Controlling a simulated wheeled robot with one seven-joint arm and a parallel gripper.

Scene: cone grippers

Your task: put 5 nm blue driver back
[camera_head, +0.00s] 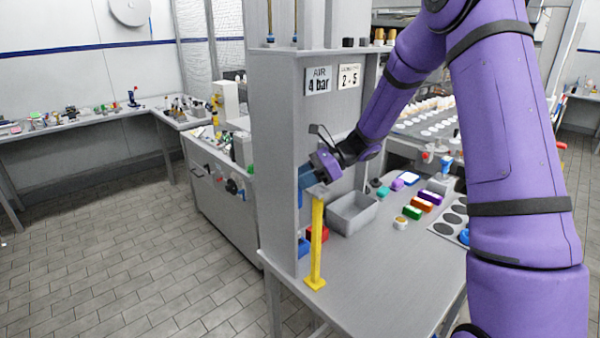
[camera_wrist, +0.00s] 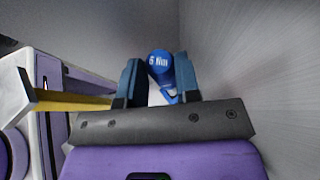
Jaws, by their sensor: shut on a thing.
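In the wrist view, a blue driver (camera_wrist: 159,64) with white lettering that looks like "5 Nm" sits between the two teal fingers of my gripper (camera_wrist: 160,85). My gripper is shut on it. In the head view, my gripper (camera_head: 308,180) is beside the grey panel with the "AIR 4 bar" label, close to the top of a yellow post (camera_head: 317,245). The driver cannot be told apart from the fingers there. The yellow post also shows at the left of the wrist view (camera_wrist: 75,102). I cannot tell whether the driver touches the post's top.
The grey panel (camera_head: 278,140) stands close to my gripper. A grey open bin (camera_head: 340,222) is right of the post. A red item (camera_head: 318,234) and a blue item (camera_head: 304,247) lie low behind the post. Several coloured blocks (camera_head: 416,211) lie farther right. The table's front is clear.

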